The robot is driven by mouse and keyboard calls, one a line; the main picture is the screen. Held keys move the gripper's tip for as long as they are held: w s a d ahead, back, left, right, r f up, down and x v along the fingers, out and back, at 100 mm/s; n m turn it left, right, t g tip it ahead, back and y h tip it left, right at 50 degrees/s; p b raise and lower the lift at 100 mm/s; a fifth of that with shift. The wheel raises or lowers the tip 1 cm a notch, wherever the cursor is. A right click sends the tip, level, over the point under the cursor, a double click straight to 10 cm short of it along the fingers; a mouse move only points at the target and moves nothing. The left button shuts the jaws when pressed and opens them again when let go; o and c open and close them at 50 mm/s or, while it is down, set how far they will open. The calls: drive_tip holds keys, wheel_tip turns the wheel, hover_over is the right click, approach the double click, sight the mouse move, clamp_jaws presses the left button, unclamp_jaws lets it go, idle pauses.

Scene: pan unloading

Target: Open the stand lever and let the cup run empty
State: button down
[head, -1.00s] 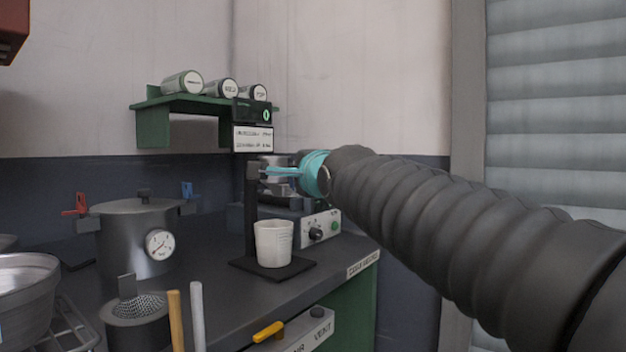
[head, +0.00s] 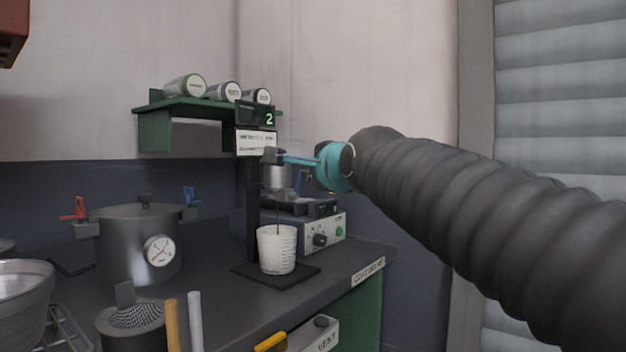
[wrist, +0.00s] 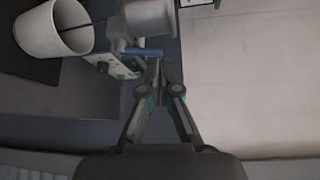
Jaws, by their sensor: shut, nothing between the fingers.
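A small grey metal cup (head: 277,177) is held on the black stand (head: 253,195), and its underside shows at the top of the wrist view (wrist: 150,17). A thin dark stream (head: 278,212) runs from it into the white beaker (head: 277,250) on the stand's base. The beaker also shows at upper left in the wrist view (wrist: 52,28), with a dark line across it. A blue lever (wrist: 143,51) juts from below the cup. My gripper (head: 284,157) is shut and empty; in the wrist view its fingertips (wrist: 160,68) are close beside the lever. I cannot tell whether they touch.
The stand's display (head: 268,119) reads 2. Behind the stand is a grey control box (head: 322,232) with a knob. A lidded pot with a gauge (head: 137,240) stands at left. A green shelf (head: 170,125) holds several jars. The bench's right edge is near the stand.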

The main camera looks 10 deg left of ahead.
drive_tip(key=r+b+v, duration=0.1)
drive_tip(key=v, duration=1)
drive_tip(key=shift+s+d+r, duration=0.2)
